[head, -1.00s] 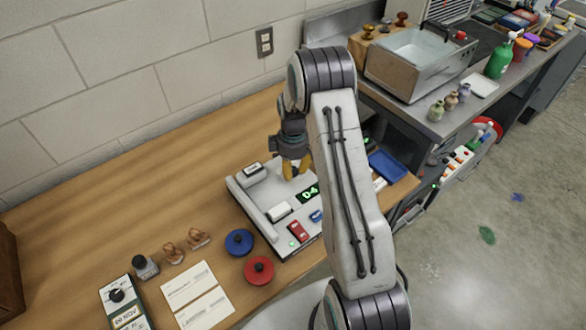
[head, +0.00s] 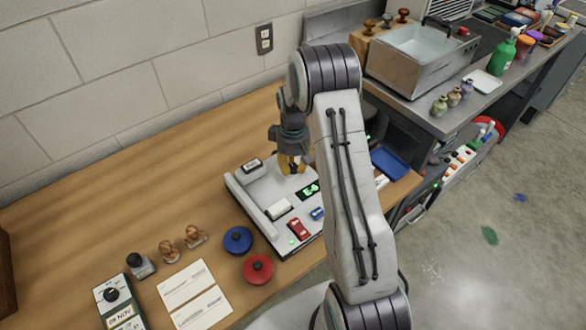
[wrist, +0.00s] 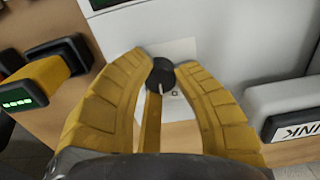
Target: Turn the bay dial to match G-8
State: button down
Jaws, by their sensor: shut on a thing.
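My gripper (head: 292,168) is down at the back part of the white desk machine (head: 244,190). In the wrist view, its yellow fingers (wrist: 162,72) are shut on the small dark bay dial (wrist: 161,76), which has a pale pointer line. The fingers hide the dial in the head view. The machine's green-lit display (head: 310,190) shows a letter and a digit, too small to read surely. A white label with partly visible black letters (wrist: 296,124) is at the right of the wrist view.
A red car-like block (head: 298,229) and a blue one (head: 317,213) sit on the machine's front. Blue (head: 238,240) and red (head: 258,269) round knobbed pieces, cards (head: 185,284) and a dial box (head: 114,296) lie to the left. A blue tray (head: 390,163) is right.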

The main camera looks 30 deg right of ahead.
jog(key=m, duration=0.2)
jog(key=m+b, duration=0.1)
jog(key=shift+s+f+m, duration=0.1)
jog(key=shift+f+m, duration=0.1)
jog(key=shift+m, duration=0.2)
jog(key=m+b, duration=0.1)
jog(key=m, duration=0.2)
jog(key=shift+m, duration=0.3)
jog(key=m+b, duration=0.1)
jog(key=m, duration=0.2)
jog(key=shift+m+b, duration=0.45)
jog(key=shift+m, duration=1.65)
jog(key=c, duration=0.9)
grip_release()
jog(key=shift+r, duration=0.15)
jog(key=shift+r, duration=0.1)
